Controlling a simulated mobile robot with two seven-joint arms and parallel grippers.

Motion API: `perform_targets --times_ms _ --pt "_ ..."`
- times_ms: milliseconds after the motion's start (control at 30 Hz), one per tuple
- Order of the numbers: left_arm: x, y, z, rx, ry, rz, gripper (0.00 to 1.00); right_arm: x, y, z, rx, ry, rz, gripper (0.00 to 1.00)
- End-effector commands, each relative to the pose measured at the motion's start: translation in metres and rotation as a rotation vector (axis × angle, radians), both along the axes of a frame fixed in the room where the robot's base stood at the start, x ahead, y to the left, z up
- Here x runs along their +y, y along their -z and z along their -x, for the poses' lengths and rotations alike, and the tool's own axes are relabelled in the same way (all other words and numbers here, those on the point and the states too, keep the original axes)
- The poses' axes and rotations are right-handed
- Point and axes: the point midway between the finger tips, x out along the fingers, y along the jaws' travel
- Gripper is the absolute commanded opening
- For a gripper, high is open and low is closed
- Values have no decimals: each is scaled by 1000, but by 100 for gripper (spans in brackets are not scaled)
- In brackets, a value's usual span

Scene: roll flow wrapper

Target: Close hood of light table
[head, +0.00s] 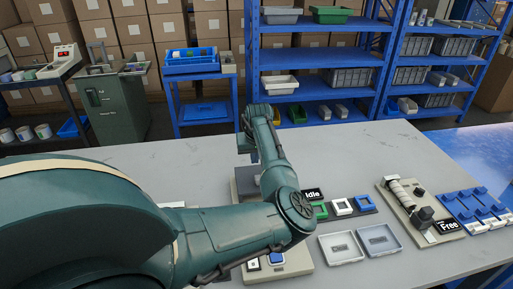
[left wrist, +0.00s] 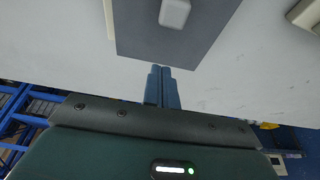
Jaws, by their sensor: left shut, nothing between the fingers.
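My left gripper (head: 246,150) points down over the table, beyond the elbow of my left arm, which hides much of the station in the head view. In the left wrist view its two blue-grey fingers (left wrist: 163,88) are shut together and empty. A flat dark grey panel (left wrist: 150,40) with a pale block-like knob (left wrist: 175,12) lies ahead of the fingertips; it looks like the hood. I cannot tell whether the fingers touch its edge. In the head view a grey part (head: 272,180) on a beige base (head: 244,188) shows behind my arm. My right gripper is not in view.
An "Idle" sign (head: 313,195) stands by a dark strip with coloured frames (head: 342,207). Two pale trays (head: 341,248) lie in front. A roller device (head: 405,195) with a "Free" sign and blue clamps (head: 475,207) sit at right. The table's back left is clear.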

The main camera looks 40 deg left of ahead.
Motion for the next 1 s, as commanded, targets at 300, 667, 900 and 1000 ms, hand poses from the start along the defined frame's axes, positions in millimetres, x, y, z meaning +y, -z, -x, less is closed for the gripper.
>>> perform_targets --times_ms 300,667,900,1000 --pt "-14 17 10 0 0 1 0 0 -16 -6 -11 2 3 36" --pt "-26 19 21 0 1 -1 0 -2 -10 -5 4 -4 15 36" --pt "-26 19 20 0 1 0 0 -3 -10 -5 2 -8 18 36" --pt "-26 20 17 0 2 0 0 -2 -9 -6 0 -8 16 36"
